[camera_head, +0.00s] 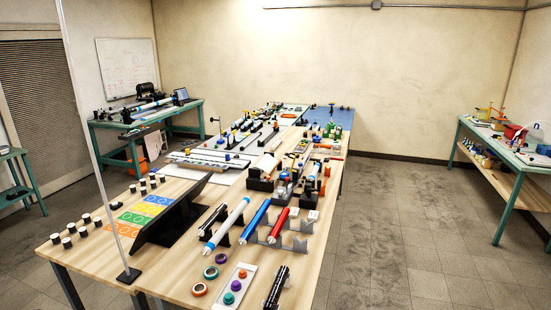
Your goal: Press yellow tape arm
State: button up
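I cannot single out the yellow tape arm with certainty. Small yellow parts (301,147) show among the black devices in the middle of the long wooden table (175,190). A yellow-orange upright piece (484,112) stands on the bench at the right. Both are too small to tell whether either is a tape arm, or whether it is raised or pressed. My gripper is not in view.
Blue (255,221) and red (277,226) tubes lie on grey stands near the table's front. Tape rings (199,289) and a black tilted panel (170,212) are nearby. A thin white pole (87,140) rises at the left. The floor right of the table (400,220) is clear.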

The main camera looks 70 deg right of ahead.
aim_at(296, 156)
jog(key=z, duration=0.05)
jog(key=i, duration=1.25)
jog(key=z, duration=2.7)
jog(key=k, duration=0.9)
jog(key=u, duration=0.05)
jog(key=i, duration=1.35)
jog(key=z, duration=0.1)
